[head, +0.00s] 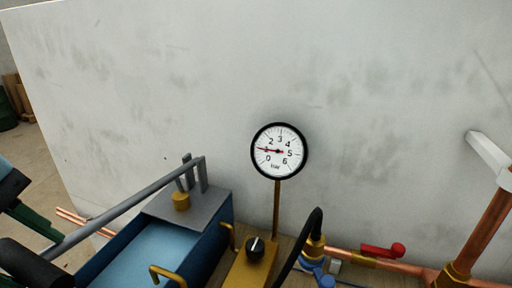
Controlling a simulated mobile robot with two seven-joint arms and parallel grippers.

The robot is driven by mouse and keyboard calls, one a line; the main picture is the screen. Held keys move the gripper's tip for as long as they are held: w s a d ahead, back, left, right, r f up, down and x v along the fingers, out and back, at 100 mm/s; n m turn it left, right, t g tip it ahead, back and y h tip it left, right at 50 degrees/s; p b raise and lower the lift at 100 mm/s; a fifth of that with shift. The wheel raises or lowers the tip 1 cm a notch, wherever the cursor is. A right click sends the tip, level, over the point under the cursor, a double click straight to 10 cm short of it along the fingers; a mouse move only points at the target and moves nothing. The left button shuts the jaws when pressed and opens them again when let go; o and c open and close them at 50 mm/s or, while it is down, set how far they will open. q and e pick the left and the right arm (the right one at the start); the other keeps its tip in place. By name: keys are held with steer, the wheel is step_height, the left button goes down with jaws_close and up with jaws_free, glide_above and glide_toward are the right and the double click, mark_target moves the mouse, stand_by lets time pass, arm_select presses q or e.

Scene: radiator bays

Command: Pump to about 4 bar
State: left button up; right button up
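The round pressure gauge (278,151) has a white dial marked in bar from 0 to 6. Its red needle points left, at about 1. The blue test pump (150,250) stands at the lower left, with a water-blue open top. Its grey lever (130,205) slopes down to the left from a pivot near the back, ending in a black grip (32,265) at the lower left edge. My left gripper (32,220), with dark green parts, is at the left edge, just above the grip and apparently apart from it. Its fingertips cannot be made out clearly. My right gripper is out of view.
A brass block with a black knob (255,248) sits below the gauge. A black hose (300,245) curves beside it to a brass fitting with a blue handle (318,268). A red-handled valve (383,251) sits on copper pipe. A pale wall stands behind.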

arm_select(q)
steer(key=shift+g+y, duration=0.3)
steer(key=shift+g, duration=0.5)
steer(key=r+p, duration=0.1)
steer(key=w+r+p, duration=0.1)
steer(key=r+p, duration=0.2)
steer(key=r, duration=0.1)
steer(key=shift+w+d, duration=0.3)
steer(key=shift+w, duration=0.05)
steer(key=shift+f, duration=0.1)
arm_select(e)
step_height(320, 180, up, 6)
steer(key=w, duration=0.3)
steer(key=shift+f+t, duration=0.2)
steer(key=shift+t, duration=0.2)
arm_select(q)
steer(key=shift+f, duration=0.1)
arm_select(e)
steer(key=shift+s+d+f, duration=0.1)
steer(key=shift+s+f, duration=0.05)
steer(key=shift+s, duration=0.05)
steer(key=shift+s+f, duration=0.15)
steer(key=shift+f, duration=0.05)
